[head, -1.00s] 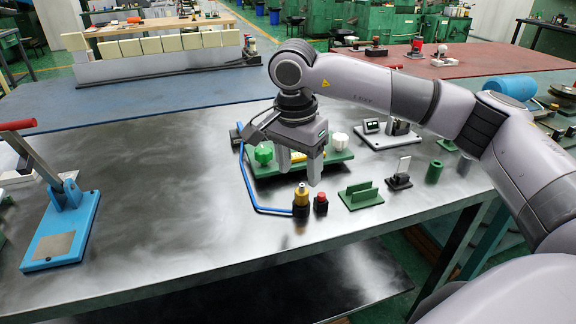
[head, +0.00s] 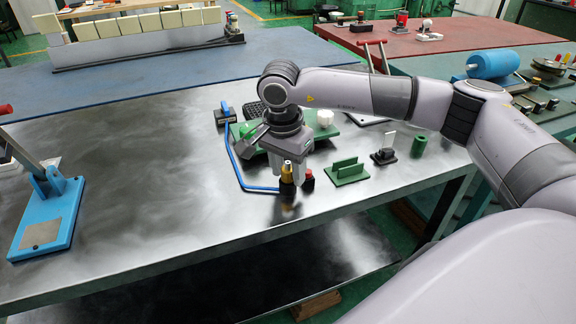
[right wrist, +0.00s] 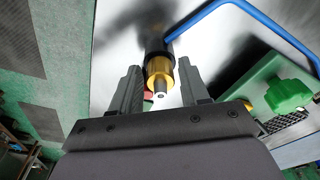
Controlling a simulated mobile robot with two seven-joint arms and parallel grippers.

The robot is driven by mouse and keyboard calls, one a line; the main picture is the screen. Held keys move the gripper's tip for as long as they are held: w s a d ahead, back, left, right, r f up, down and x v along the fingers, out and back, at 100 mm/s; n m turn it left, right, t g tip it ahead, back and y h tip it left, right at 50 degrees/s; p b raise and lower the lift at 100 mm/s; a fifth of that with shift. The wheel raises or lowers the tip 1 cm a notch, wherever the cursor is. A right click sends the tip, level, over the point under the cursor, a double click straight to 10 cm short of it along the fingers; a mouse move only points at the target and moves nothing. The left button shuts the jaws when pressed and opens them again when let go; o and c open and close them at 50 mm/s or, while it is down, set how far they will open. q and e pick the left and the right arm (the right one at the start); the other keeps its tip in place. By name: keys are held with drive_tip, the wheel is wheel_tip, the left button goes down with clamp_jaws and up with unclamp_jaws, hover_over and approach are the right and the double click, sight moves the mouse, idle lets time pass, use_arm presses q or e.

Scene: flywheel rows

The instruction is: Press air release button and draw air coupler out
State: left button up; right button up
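The brass air coupler (head: 287,173) stands upright in a black socket (head: 287,189) near the bench's front edge. The red air release button (head: 308,175) sits on a black base just right of it. A blue hose (head: 237,168) runs from the socket's foot. My right gripper (head: 287,168) is open and low over the coupler. In the right wrist view the coupler (right wrist: 159,73) shows between the spread fingers of this gripper (right wrist: 159,76), with gaps on both sides. The red button is mostly hidden there behind the left finger. My left gripper is out of view.
A green plate with a green knob (head: 246,130) lies behind the coupler. A green bracket (head: 347,172), a black block (head: 384,156) and a green cylinder (head: 419,146) stand to the right. A blue-based lever device (head: 45,225) is at far left. The bench between is clear.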

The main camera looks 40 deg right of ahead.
sight(288, 162)
clamp_jaws()
drive_tip(key=c, duration=0.6)
unclamp_jaws()
clamp_jaws()
drive_tip(key=shift+r+p, duration=0.45)
drive_tip(key=shift+r, duration=0.3)
drive_tip(key=shift+r+p, duration=1.2)
drive_tip(key=shift+r, duration=0.6)
